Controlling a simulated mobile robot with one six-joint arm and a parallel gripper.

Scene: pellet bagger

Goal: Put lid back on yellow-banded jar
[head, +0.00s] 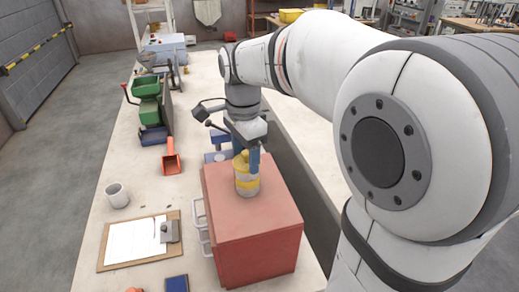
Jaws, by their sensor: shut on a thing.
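The yellow-banded jar (247,183) stands upright on top of a red box. My gripper (248,156) points down at the jar's top, with a blue finger showing on its right side. It is shut on the yellow lid (240,161), which is at the jar's mouth. The gripper partly hides the lid, and I cannot tell whether the lid is seated or slightly above the rim.
The red box (262,254) with white side handles stands on the bench. A green machine (147,100) stands farther back. Bare bench lies between them.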

